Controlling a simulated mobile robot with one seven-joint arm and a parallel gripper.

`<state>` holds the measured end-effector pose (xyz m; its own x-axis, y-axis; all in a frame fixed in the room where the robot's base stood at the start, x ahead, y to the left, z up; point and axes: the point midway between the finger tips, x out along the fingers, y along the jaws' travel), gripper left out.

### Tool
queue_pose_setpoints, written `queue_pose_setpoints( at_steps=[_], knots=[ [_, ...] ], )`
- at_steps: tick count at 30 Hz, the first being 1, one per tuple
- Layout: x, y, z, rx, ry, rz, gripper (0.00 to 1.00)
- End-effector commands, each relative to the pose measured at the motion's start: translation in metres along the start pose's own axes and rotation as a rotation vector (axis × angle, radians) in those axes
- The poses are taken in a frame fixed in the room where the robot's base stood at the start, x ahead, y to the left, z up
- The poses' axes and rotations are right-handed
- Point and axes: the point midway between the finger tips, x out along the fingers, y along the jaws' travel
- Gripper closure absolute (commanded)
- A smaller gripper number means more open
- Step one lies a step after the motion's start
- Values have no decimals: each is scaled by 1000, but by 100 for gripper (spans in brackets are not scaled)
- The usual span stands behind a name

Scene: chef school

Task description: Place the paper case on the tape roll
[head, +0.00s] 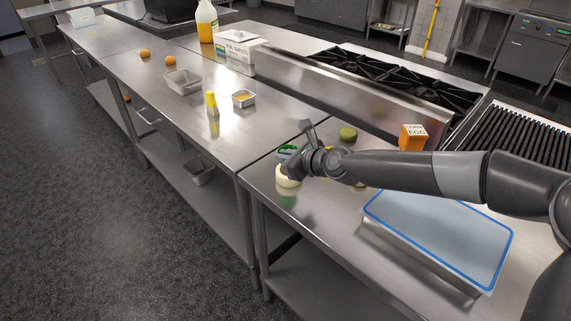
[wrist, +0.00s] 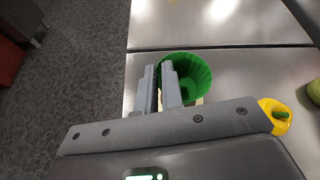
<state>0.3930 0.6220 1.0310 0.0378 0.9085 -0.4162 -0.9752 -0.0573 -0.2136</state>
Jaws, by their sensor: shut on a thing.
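The green fluted paper case (wrist: 197,72) is in my gripper (wrist: 163,78), which is shut on its side wall. In the head view a bit of the green case (head: 287,149) shows behind my gripper (head: 291,160). A cream round thing, which looks like the tape roll (head: 288,177), sits on the steel counter just below my gripper, partly hidden by it. In the wrist view only a pale sliver shows at the case's lower edge. I cannot tell whether the case touches the roll.
A yellow thing with a green top (wrist: 279,114) and a green round item (head: 348,133) are close by. An orange box (head: 412,137) stands behind my arm. A blue-rimmed tray (head: 440,235) lies at the right. A yellow bottle (head: 212,104) and metal pans (head: 183,82) stand on the left counter.

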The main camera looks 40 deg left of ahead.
Motion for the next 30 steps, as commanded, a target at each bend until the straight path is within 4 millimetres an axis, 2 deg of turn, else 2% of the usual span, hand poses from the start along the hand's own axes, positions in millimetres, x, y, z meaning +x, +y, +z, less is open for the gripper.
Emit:
queue_pose_setpoints(
  at_steps=[1, 5, 12, 13, 21, 30],
  knots=[
    [4, 3, -9, 3, 2, 4, 100],
    [10, 6, -23, 1, 1, 3, 100],
    [12, 6, -26, 1, 1, 1, 100],
    [12, 6, -26, 1, 1, 1, 93],
    [12, 6, -26, 1, 1, 1, 70],
    [10, 6, -26, 1, 1, 1, 70]
  ],
)
